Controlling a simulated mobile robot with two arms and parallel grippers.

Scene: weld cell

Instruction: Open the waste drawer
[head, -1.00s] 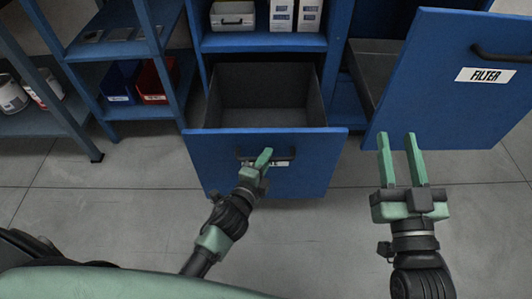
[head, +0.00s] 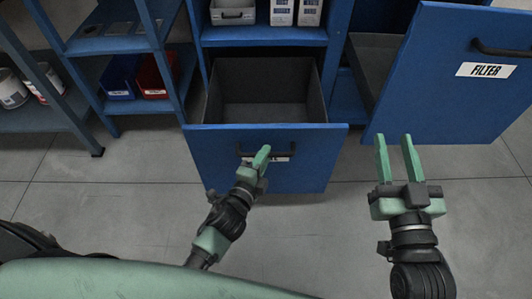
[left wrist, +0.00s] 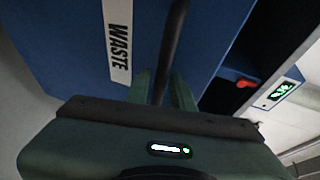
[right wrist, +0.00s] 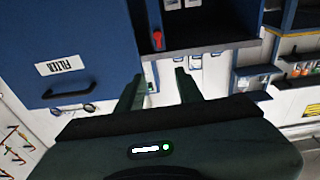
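The waste drawer (head: 215,160) is a blue drawer standing well out from the cabinet, its grey, empty-looking inside showing from above. Its dark bar handle (head: 246,154) is on the front, and its WASTE label shows in the left wrist view (left wrist: 118,40). My left gripper (head: 262,158) is at the handle; in the left wrist view the bar (left wrist: 168,50) runs between its two fingers, which are close around it. My right gripper (head: 396,152) is open and empty, held out to the right of the drawer.
A blue FILTER drawer (head: 440,105) also stands out at the right, with its own dark handle (head: 500,50). Blue shelving (head: 110,45) with a blue bin (head: 120,78) and a red bin (head: 155,78) stands at the left. The grey floor before the drawers is clear.

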